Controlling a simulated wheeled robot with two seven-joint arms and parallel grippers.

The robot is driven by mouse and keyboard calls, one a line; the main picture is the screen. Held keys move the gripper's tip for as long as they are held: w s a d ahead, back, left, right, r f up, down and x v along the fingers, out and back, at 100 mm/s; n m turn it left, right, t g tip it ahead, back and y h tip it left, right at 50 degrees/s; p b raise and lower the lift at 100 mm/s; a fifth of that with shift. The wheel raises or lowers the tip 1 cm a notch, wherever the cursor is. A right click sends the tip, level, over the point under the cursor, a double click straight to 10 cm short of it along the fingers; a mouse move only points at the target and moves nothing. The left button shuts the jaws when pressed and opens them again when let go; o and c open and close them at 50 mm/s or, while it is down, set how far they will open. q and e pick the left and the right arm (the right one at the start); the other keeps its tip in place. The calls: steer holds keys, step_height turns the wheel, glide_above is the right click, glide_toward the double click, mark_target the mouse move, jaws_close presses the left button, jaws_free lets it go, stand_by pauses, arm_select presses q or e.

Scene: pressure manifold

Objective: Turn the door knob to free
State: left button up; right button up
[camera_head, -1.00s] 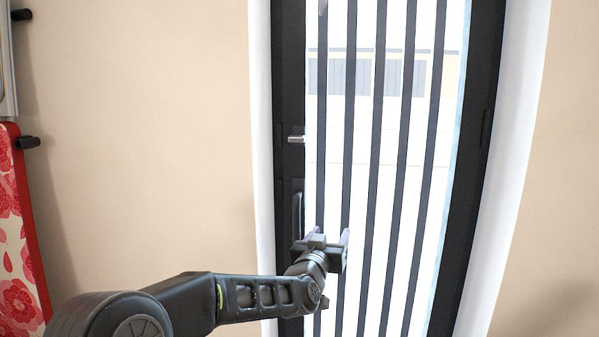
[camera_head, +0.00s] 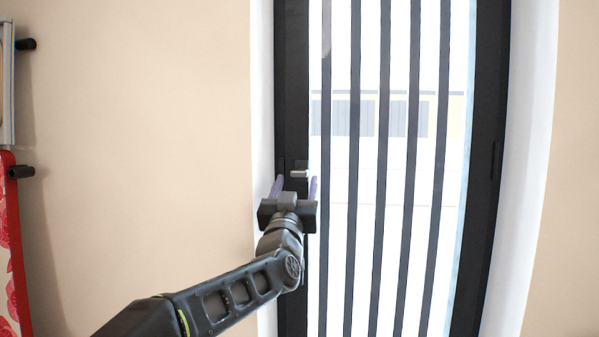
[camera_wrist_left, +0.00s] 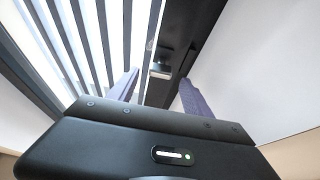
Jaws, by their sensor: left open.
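The door knob (camera_head: 299,174) is a small silver lever on the dark left frame of the door (camera_head: 291,80). It also shows in the left wrist view (camera_wrist_left: 160,72), between and beyond the two fingers. My left gripper (camera_head: 295,186) is open, with its purplish fingers pointing up, one on each side of the knob in the head view. I cannot tell whether the fingers touch the knob; in the wrist view the space between them looks empty. The door's long pull handle is hidden behind my left arm. My right gripper is not in view.
Dark vertical bars (camera_head: 383,150) cross the bright glass right of the knob. A bare beige wall (camera_head: 140,130) lies to the left. A red patterned board (camera_head: 10,240) with a black peg (camera_head: 22,172) is at the far left edge.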

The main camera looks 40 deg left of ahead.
mark_target(299, 176)
arm_select(q)
steer(key=p+x, duration=0.1)
steer(key=x, duration=0.4)
steer(key=shift+w+a, duration=0.1)
steer(key=shift+w, duration=0.05)
jaws_close()
stand_by(0.4)
